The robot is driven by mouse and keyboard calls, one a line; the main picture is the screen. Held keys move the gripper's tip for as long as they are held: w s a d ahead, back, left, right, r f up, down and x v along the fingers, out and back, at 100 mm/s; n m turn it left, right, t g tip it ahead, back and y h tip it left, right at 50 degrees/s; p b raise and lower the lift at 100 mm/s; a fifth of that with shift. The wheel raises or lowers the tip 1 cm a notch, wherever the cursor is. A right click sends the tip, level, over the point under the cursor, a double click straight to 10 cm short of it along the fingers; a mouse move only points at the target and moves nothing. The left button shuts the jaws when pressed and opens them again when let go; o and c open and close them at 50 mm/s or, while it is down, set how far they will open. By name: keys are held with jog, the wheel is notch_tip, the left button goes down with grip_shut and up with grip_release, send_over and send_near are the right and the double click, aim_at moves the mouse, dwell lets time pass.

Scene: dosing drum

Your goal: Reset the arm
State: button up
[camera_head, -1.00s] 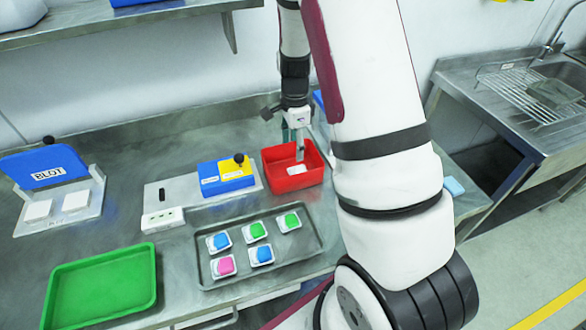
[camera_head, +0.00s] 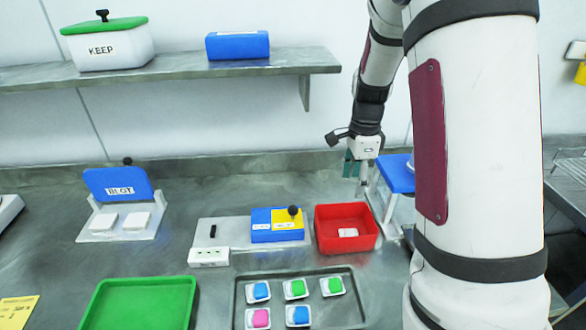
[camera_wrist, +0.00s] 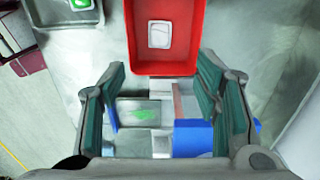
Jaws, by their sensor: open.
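My gripper (camera_head: 358,180) is open and empty. It hangs above the counter at the back right corner of the red bin (camera_head: 345,247). In the wrist view its two green-padded jaws (camera_wrist: 160,105) are spread wide, and the red bin (camera_wrist: 197,60) lies beyond them with a small white piece (camera_wrist: 160,34) on its floor. Between the jaws there is a grey stand with a blue part (camera_wrist: 193,138) and a pale plate with a green mark (camera_wrist: 140,113). My arm covers the right part of the head view.
A tray (camera_head: 240,283) holds several colored pods. The green tray (camera_head: 140,303) is empty. A blue-and-yellow box with a black knob (camera_head: 277,225), a BLOT stand (camera_head: 118,184) and a blue-topped stand (camera_head: 397,173) are on the counter. A shelf (camera_head: 170,68) carries a KEEP container (camera_head: 108,44).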

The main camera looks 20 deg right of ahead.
jog(key=s+a+r+n+t, duration=0.2)
jog(key=s+a+r+n, duration=0.45)
jog(key=r, duration=0.25)
jog(key=s+a+r+n+t, duration=0.2)
jog(key=s+a+r+n, duration=0.4)
jog(key=a+r+n, duration=0.15)
jog(key=s+a+r+n+t, duration=0.1)
jog(key=s+a+r+n, duration=0.1)
jog(key=s+n, duration=0.5)
jog(key=shift+s+a+r+t, duration=0.3)
jog(key=shift+s+a, duration=0.2)
jog(key=shift+s, duration=0.1)
jog(key=shift+c, duration=0.2)
